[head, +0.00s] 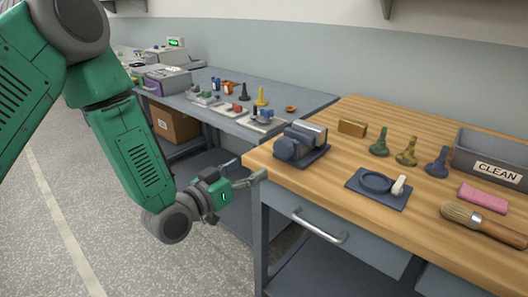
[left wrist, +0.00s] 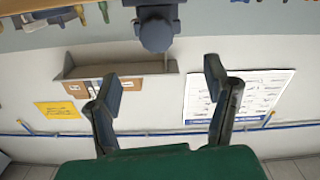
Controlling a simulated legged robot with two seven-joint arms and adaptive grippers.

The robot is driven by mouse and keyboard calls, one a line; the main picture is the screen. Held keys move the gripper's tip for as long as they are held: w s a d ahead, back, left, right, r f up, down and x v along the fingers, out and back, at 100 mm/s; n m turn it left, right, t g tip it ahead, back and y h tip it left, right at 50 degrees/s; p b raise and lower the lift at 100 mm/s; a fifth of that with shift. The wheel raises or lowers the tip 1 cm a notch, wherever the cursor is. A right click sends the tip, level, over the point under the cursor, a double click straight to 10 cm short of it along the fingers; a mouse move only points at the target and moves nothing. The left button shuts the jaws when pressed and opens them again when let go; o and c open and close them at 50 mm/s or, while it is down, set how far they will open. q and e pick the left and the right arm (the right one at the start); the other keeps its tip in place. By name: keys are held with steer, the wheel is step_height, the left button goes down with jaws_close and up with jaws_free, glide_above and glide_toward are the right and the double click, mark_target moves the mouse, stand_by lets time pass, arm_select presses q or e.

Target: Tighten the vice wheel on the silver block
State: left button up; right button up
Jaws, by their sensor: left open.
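A dark blue-grey vice (head: 310,156) stands at the left corner of the wooden bench. Its round wheel (head: 286,149) faces left, toward my left gripper. A silver block (head: 308,130) sits in the top of the vice. My left gripper (head: 245,170) is open and empty, just off the bench's left edge, lower left of the wheel and apart from it. In the left wrist view, a rounded dark blue-grey part (left wrist: 157,35), which looks like the wheel, shows beyond and above the open fingertips (left wrist: 162,84). My right gripper is out of view.
A drawer handle (head: 320,228) sticks out below. A grey bench stands behind.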

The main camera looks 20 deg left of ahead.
mark_target(281, 151)
arm_select(q)
steer(key=x, duration=1.1)
steer(key=shift+w+d, duration=0.15)
steer(key=shift+d, duration=0.1)
steer(key=shift+w, duration=0.6)
steer(key=shift+w+d, duration=0.1)
steer(key=shift+d, duration=0.15)
steer(key=shift+d, duration=0.1)
steer(key=shift+c, duration=0.8)
steer(key=shift+d, duration=0.1)
steer(key=c, duration=1)
steer(key=shift+f+m+b, duration=0.1)
steer(key=shift+m+b, duration=0.4)
steer(key=shift+m, duration=1.8)
